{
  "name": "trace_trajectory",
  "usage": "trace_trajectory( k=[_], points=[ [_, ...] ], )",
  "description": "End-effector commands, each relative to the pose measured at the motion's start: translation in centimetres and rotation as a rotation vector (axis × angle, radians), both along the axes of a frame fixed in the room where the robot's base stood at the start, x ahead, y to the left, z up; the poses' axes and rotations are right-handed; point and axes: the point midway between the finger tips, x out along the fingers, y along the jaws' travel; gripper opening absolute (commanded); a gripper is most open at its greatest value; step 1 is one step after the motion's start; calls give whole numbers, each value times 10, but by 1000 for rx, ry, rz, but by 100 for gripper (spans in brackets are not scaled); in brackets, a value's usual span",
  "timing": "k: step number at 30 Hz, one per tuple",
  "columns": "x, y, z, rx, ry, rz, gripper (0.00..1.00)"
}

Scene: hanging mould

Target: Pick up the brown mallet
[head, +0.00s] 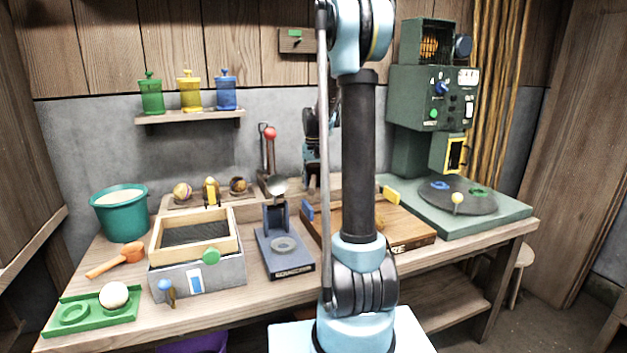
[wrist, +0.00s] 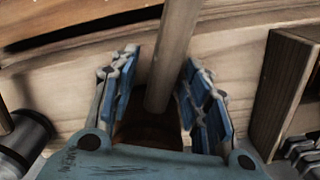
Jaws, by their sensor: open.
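In the wrist view a pale wooden handle (wrist: 174,50) runs down between the two blue-padded fingers of my gripper (wrist: 159,72). A brown head (wrist: 147,132) shows in shadow at its lower end, partly hidden by the gripper body; I take this to be the brown mallet. The fingers stand apart on either side of the handle, with a visible gap to it. My gripper is open and holds nothing. In the head view my own arm hides most of the area around the gripper, and I cannot make out the mallet clearly there.
A wooden board (head: 410,228) lies mid-bench behind my arm. A dark blue press stand (head: 285,262), a wooden-framed box (head: 195,270), an orange mallet (head: 133,252) and a teal bucket (head: 122,222) stand to the left. A green machine (head: 430,110) stands at the right.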

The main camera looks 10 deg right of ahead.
Motion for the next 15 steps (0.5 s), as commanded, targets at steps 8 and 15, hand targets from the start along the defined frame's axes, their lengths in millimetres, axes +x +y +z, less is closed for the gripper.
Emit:
trace_trajectory(
  k=[8,15],
  points=[
    [0,0,0,0,0,0,16],
    [0,1,0,0,0,1,0]
  ],
)
